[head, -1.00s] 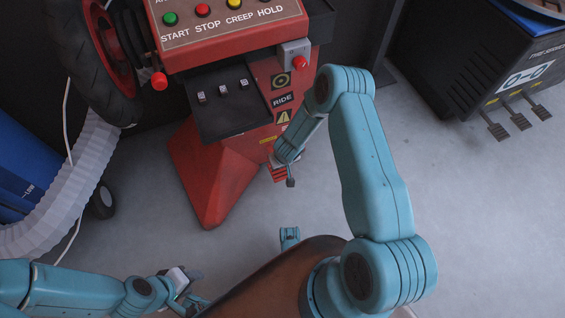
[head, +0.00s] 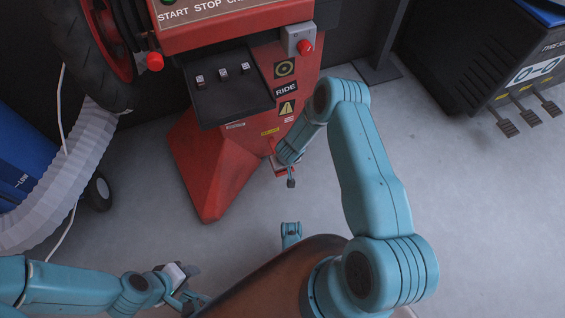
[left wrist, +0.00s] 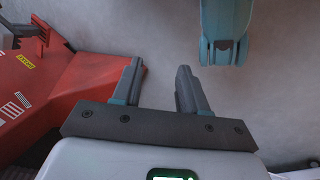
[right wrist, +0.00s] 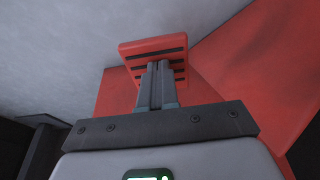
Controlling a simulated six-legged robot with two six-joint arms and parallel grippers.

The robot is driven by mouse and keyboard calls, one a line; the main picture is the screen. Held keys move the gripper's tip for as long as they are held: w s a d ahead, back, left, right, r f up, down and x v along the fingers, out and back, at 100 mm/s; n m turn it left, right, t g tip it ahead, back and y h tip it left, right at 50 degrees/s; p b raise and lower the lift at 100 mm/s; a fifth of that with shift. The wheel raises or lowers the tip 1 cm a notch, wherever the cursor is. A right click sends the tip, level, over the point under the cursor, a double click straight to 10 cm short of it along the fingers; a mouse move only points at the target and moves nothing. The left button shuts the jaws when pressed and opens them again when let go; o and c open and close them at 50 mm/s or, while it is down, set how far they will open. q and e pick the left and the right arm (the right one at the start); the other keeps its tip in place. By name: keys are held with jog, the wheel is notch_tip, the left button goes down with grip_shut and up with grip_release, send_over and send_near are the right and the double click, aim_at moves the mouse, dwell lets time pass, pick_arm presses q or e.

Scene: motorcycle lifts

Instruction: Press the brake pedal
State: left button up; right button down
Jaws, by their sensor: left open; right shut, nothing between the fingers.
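The brake pedal (right wrist: 155,46) is a red block with dark slots on its face, low on the red machine stand. In the head view it is mostly hidden by my right arm and gripper. My right gripper (head: 291,183) is shut and empty. In the right wrist view its fingertips (right wrist: 158,66) overlap the pedal's slotted face; I cannot tell whether they touch it. My left gripper (head: 192,282) is open and empty at the lower left, away from the pedal. The left wrist view shows its open fingers (left wrist: 158,70) above bare floor.
The red stand (head: 212,170) carries a black switch tray (head: 228,98) and a grey box with a red button (head: 305,47). A black tire (head: 88,70), pale hose (head: 60,195) and blue unit are left. A dark cabinet with several foot pedals (head: 528,112) is right. Open floor lies between.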

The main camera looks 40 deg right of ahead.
notch_tip(320, 180, down, 2)
jog(key=shift+s+f+b, duration=0.15)
jog(key=shift+f+b, duration=0.05)
jog(key=shift+b, duration=0.25)
jog(key=shift+f, duration=0.35)
pick_arm(q)
jog(key=shift+w+a+f, duration=0.1)
jog(key=shift+w+f, duration=0.15)
jog(key=shift+f, duration=0.2)
jog(key=shift+w+a+f, duration=0.1)
jog(key=shift+w+f, duration=0.1)
jog(key=shift+f, duration=0.25)
pick_arm(e)
jog(key=shift+s+a, duration=0.1)
jog(key=shift+s, duration=0.05)
jog(key=shift+r, duration=0.1)
